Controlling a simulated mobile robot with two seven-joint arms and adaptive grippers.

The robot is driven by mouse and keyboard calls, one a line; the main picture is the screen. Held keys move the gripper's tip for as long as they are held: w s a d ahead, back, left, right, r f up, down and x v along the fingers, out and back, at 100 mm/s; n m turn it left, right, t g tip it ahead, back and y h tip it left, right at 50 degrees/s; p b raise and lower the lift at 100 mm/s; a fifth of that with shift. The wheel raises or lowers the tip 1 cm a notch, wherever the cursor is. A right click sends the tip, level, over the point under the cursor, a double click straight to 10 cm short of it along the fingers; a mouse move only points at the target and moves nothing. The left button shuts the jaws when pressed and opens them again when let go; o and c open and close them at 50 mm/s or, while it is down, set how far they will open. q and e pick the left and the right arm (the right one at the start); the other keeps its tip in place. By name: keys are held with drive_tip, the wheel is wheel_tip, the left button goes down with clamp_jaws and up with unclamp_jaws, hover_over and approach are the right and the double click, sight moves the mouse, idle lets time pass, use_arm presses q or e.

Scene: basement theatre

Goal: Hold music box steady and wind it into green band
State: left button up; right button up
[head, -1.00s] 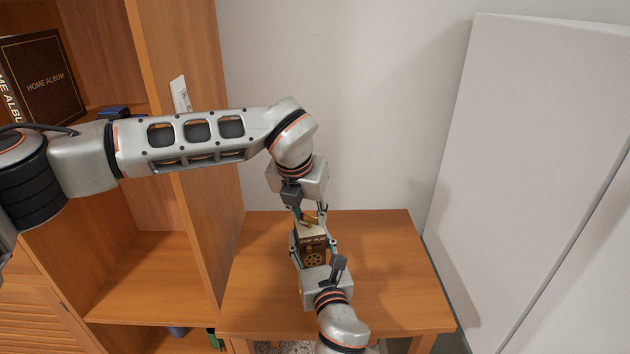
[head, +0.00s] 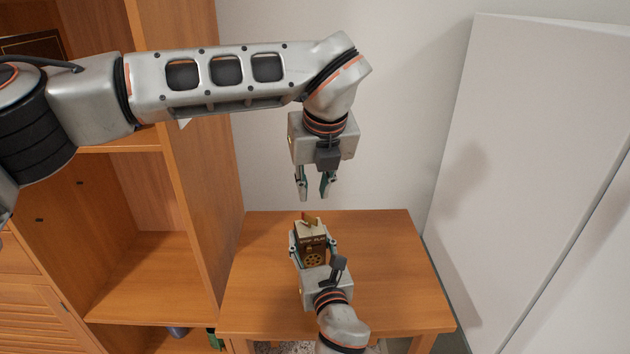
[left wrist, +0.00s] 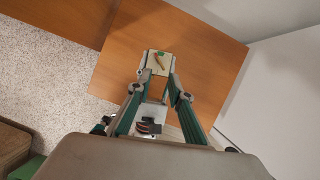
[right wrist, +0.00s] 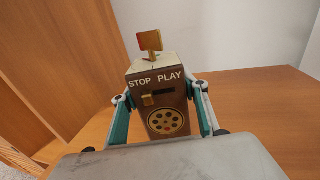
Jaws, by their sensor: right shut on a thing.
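The music box (right wrist: 158,90) is a brown box with a cream top, marked STOP and PLAY, standing upright on the small table (head: 385,270). Its slider (right wrist: 150,100) is on the STOP side, above a round gold grille (right wrist: 166,122). A gold winding key (right wrist: 150,41) stands up from the top; it also shows in the left wrist view (left wrist: 159,60). My right gripper (head: 313,243) is shut on the box's sides. My left gripper (head: 313,195) is open and empty above the box, clear of the key. I cannot make out a green band.
A wooden shelf unit (head: 185,190) stands left of the table. A white panel (head: 520,150) leans at the right. The tabletop right of the box is clear, and the wall (head: 400,100) is close behind.

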use_arm(q)
drive_tip(key=shift+v, duration=0.9)
